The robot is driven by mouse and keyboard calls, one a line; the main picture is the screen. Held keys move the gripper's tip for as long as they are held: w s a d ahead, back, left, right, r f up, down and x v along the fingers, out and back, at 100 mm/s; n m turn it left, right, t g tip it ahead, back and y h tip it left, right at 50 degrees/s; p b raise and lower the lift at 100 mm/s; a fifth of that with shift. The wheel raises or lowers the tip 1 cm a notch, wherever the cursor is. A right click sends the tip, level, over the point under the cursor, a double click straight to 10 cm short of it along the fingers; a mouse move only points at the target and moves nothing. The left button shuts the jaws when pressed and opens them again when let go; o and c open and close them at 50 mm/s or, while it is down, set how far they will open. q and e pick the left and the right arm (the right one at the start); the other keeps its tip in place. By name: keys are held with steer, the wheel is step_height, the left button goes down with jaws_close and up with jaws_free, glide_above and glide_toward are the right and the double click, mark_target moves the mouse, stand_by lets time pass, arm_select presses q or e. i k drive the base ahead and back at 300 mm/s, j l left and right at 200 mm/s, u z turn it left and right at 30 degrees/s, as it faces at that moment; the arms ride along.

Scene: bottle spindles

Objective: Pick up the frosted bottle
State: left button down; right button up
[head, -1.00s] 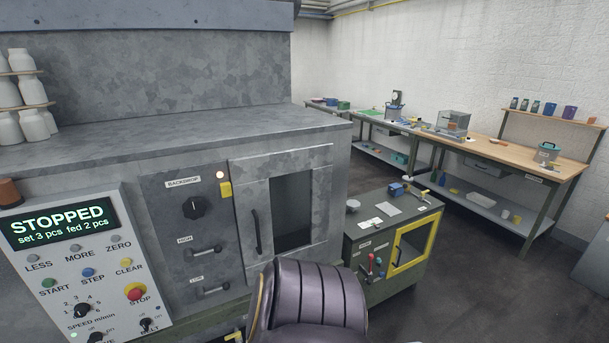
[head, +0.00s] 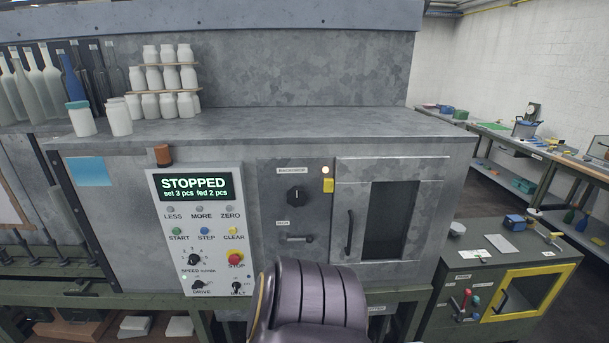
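Several tall bottles stand at the far left on the machine's top. Some are pale and cloudy (head: 29,95), one is blue (head: 71,78), and some look dark. I cannot tell for certain which is the frosted bottle; the pale ones look closest to it. The leftmost bottles are cut by the picture's edge. Neither of my grippers is in view.
The grey machine (head: 330,127) fills the front, with a panel (head: 197,235) reading STOPPED. White jars (head: 167,105) stand on its top, some on small shelves. A low cabinet (head: 455,285) stands at right; open floor (head: 455,180) lies behind it.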

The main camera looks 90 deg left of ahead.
mark_target(56, 192)
steer(key=u, duration=4.5)
